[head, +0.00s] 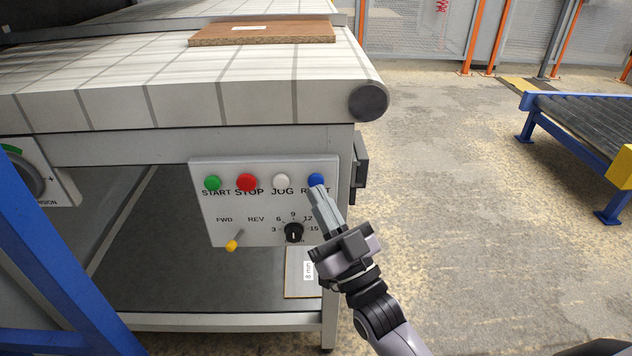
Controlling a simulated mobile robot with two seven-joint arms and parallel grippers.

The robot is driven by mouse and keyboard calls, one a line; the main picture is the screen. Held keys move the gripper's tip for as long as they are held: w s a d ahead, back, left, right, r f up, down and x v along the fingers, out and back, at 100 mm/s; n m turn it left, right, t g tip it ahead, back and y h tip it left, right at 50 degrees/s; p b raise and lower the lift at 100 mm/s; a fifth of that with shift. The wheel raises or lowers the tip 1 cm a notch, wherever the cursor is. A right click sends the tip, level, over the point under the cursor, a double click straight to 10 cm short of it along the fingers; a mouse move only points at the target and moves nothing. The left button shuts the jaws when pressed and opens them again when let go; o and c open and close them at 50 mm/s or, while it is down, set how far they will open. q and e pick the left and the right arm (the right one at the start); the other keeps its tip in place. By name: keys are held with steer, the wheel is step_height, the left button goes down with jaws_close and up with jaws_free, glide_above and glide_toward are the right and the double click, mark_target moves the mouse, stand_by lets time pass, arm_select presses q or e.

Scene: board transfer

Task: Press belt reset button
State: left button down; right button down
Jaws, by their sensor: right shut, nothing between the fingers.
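The control panel (268,208) hangs on the front of the belt table, below its right end. It has a green START button (212,183), a red STOP button (247,182), a white JOG button (282,181) and a blue RESET button (316,180). My right gripper (318,191) is shut and empty. Its fingertips are at the lower edge of the blue button and hide part of the RESET label. I cannot tell whether they touch the button. My left gripper is not in view.
A yellow-tipped lever (232,243) and a black knob (293,232) sit low on the panel. A brown board (262,32) lies on the belt (180,75). A blue-framed roller conveyor (585,122) stands at the right. The floor between is clear.

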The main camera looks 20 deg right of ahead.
steer(key=shift+w+d, duration=0.1)
steer(key=shift+w, duration=0.25)
steer(key=shift+w+d, duration=0.15)
steer(key=shift+w, duration=0.25)
stand_by(0.6)
steer(key=shift+s, duration=0.1)
steer(key=shift+s+a+p, duration=0.3)
steer(key=shift+s+p, duration=0.15)
steer(key=shift+s, duration=0.3)
steer(key=s+p, duration=0.1)
steer(key=s, duration=0.1)
steer(key=s+a+p, duration=0.1)
steer(key=s, duration=0.1)
steer(key=shift+s+a, duration=0.15)
steer(key=shift+s, duration=0.25)
stand_by(0.7)
